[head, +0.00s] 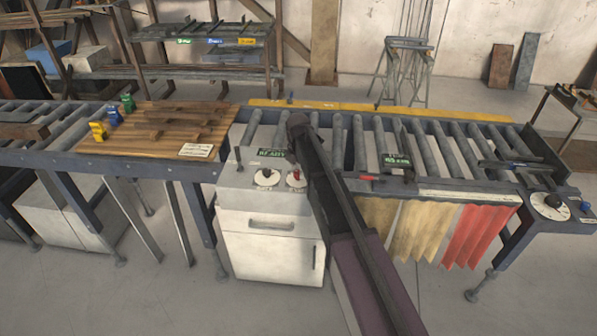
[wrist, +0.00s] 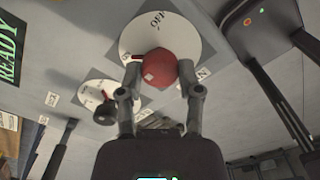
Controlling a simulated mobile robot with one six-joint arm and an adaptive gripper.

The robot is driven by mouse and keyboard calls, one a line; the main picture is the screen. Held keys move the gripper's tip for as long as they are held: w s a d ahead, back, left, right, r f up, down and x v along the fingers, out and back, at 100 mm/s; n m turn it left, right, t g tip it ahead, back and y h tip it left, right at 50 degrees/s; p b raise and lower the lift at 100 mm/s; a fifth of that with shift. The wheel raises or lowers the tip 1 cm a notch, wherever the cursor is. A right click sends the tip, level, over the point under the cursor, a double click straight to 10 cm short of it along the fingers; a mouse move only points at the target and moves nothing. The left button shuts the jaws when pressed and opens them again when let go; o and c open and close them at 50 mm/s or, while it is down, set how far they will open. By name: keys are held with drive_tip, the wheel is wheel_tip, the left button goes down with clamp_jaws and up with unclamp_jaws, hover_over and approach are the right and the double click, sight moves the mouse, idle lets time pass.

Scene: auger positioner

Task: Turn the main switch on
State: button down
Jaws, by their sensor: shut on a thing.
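The main switch is a red rotary knob (wrist: 158,68) on a round white dial plate (wrist: 190,35) in the wrist view. "OFF" is printed at the top of the plate. Another label at its lower right is partly hidden by a finger. My gripper (wrist: 161,78) has one finger on each side of the red knob and is shut on it. A small red tip points left from the knob. In the head view the red knob (head: 296,179) shows on the cabinet top, beside my arm, which hides my fingers.
A second dial with a dark knob (wrist: 103,113) sits close by, left of my gripper. A green READY sign (head: 271,153) stands behind the dials. The white cabinet (head: 270,250) is below them. The roller conveyor (head: 450,150) runs right; a wooden board (head: 120,140) lies left.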

drive_tip(key=shift+s, duration=0.15)
drive_tip(key=shift+c, duration=1.3)
unclamp_jaws()
drive_tip(key=shift+m, duration=0.5)
